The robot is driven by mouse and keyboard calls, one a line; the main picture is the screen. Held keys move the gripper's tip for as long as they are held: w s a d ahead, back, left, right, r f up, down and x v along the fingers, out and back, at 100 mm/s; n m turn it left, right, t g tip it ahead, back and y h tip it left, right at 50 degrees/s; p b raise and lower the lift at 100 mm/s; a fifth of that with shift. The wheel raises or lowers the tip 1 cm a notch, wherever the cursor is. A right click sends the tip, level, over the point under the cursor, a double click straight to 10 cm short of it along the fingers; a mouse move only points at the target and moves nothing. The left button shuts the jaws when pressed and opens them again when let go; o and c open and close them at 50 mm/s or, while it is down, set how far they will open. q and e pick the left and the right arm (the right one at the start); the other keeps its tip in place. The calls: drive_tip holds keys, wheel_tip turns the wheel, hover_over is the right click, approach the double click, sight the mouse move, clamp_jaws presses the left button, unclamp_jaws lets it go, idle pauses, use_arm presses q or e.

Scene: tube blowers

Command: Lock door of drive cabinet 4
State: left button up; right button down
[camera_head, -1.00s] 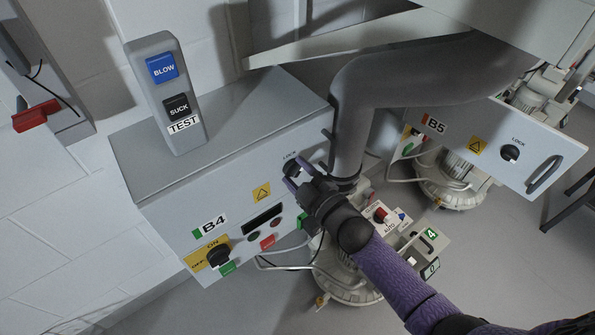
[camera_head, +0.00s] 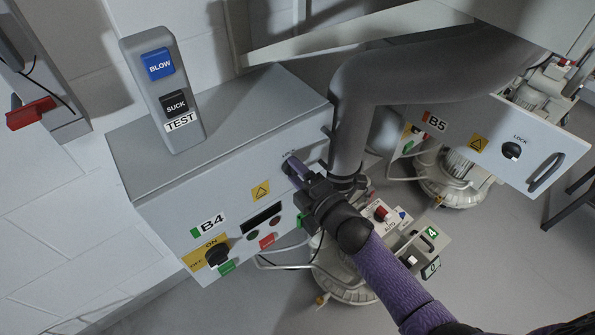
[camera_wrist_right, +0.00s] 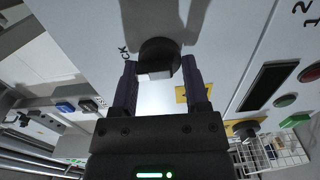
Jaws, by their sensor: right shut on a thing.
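The B4 drive cabinet (camera_head: 165,215) is a grey box with a closed front door. Its black round lock knob (camera_wrist_right: 158,55) sits on the door, beside a partly hidden "LOCK" label, and is mostly covered by my fingers in the head view. My right gripper (camera_head: 291,166) is at the knob, with its purple fingers on it. In the right wrist view my right gripper (camera_wrist_right: 160,78) has one finger on each side of the knob and is shut on it. Which way the knob points cannot be told. My left gripper is not in view.
A thick grey pipe (camera_head: 353,120) rises close beside my right gripper. A yellow ON/OFF switch plate (camera_head: 196,258) and several buttons are lower on the door. A BLOW/SUCK test post (camera_head: 165,90) stands on top. The B5 cabinet (camera_head: 500,140) is at the right.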

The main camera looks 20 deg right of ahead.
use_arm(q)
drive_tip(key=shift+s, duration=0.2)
use_arm(e)
drive_tip(key=shift+w+r, duration=0.15)
drive_tip(key=shift+r, duration=0.35)
drive_tip(key=shift+c, duration=1.3)
unclamp_jaws()
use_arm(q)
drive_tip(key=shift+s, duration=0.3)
use_arm(e)
drive_tip(key=shift+f, duration=0.1)
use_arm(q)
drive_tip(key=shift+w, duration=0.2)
use_arm(e)
drive_tip(key=shift+f, duration=0.1)
use_arm(q)
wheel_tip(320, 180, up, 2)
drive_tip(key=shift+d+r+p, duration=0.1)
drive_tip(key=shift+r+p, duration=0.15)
drive_tip(key=shift+p, duration=0.95)
use_arm(e)
drive_tip(key=v, duration=1)
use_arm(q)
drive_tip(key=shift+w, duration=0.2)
use_arm(e)
drive_tip(key=shift+f, duration=0.1)
